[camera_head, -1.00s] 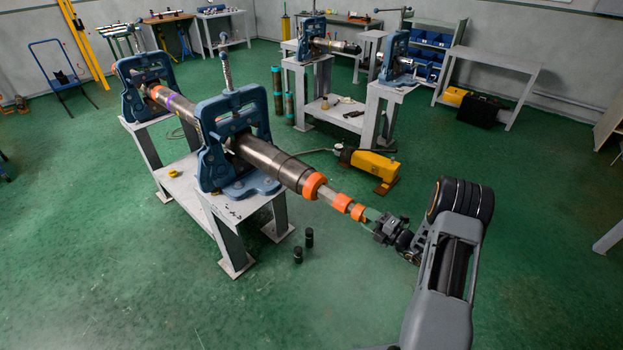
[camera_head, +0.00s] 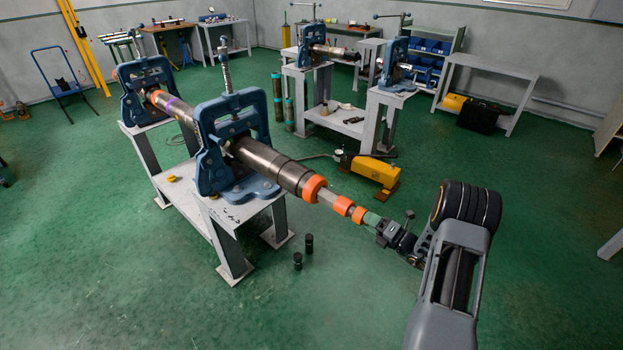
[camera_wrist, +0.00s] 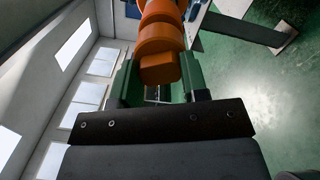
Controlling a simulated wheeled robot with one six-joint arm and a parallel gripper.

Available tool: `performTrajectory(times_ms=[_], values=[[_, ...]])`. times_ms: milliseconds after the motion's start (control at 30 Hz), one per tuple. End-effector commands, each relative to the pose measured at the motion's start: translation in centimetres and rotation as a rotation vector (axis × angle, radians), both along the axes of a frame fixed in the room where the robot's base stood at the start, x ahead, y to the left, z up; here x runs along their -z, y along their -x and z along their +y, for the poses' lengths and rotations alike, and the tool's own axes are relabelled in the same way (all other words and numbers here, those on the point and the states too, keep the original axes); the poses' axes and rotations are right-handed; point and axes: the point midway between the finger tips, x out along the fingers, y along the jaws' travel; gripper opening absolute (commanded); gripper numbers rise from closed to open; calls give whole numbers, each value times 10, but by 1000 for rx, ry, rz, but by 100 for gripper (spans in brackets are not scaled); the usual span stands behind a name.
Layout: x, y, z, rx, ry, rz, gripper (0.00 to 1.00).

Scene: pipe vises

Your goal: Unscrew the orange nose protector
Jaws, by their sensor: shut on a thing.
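The orange nose protector (camera_head: 341,205) is at the near right end of a long dark pipe (camera_head: 262,160) in the head view. It shows orange rings with a paler section between them. My gripper (camera_head: 369,217) is in line with the pipe, and its green fingers are at the protector's outer end. In the wrist view, the orange protector (camera_wrist: 160,35) runs up from my gripper (camera_wrist: 160,76). Its narrower end block sits between the green fingers, which are shut on it. The inner finger faces are hidden.
A blue vise (camera_head: 233,140) on a grey stand holds the pipe, with another blue vise (camera_head: 148,90) behind. Two small black cylinders (camera_head: 303,252) stand on the green floor. A yellow pump (camera_head: 375,171) lies behind the pipe. Floor in front is clear.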

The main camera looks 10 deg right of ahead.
Motion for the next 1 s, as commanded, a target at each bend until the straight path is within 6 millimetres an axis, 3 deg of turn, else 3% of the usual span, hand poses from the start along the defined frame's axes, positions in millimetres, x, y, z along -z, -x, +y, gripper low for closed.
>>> performTrajectory(times_ms=[1000], values=[[8,2,3,-8,362,-319,0]])
